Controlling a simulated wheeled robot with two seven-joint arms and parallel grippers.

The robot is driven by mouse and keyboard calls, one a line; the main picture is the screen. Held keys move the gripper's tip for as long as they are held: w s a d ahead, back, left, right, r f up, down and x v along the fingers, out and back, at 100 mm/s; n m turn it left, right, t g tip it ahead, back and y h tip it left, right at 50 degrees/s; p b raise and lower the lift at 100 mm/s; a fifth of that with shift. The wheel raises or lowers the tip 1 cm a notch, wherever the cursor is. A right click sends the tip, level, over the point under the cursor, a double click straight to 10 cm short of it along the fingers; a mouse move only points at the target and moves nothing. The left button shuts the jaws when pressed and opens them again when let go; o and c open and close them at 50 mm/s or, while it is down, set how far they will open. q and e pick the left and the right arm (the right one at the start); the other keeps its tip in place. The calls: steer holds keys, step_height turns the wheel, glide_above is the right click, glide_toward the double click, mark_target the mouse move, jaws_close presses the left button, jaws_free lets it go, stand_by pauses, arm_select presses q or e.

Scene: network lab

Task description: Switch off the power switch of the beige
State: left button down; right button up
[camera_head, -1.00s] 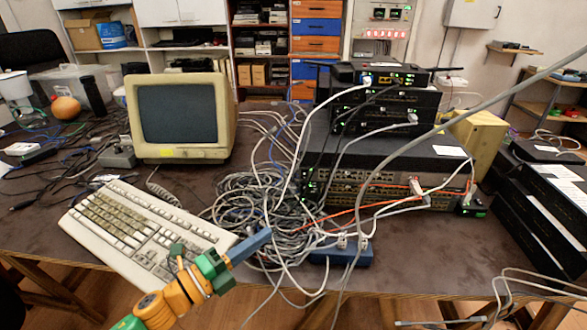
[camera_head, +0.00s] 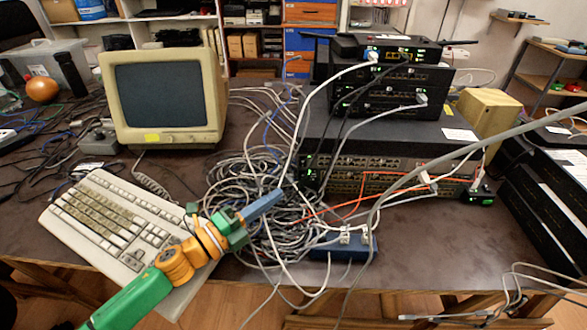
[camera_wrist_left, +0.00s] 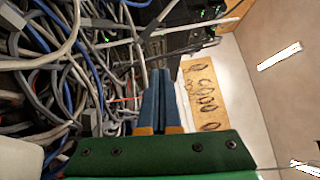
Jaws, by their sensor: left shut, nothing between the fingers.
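A beige monitor (camera_head: 166,97) with a dark screen stands at the back left of the table; a yellow sticker is on its lower front. A beige box (camera_head: 497,113) is partly hidden behind the equipment stack. No power switch is clear to me on either. A small black unit (camera_head: 480,196) with a green light sits at the stack's right end. My left gripper (camera_head: 279,196), with blue fingers, is shut and empty. It is over or beside the tangled cables, right of the monitor and left of the stack; in the left wrist view its fingers (camera_wrist_left: 159,82) point toward the stack.
Cable tangles (camera_head: 243,196) fill the middle. Stacked network devices (camera_head: 385,148) stand right of them, with a blue box (camera_head: 340,247) in front. Loose cables cross the right side. Table is bare at front right (camera_head: 430,245).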

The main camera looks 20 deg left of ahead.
mark_target(303, 163)
arm_select(q)
steer(key=w, duration=0.3)
steer(key=w+d, duration=0.1)
steer(key=w, duration=0.2)
steer(key=w+d+r, duration=0.1)
steer(key=w, duration=0.2)
steer(key=shift+w+p, duration=0.1)
steer(key=shift+p, duration=0.25)
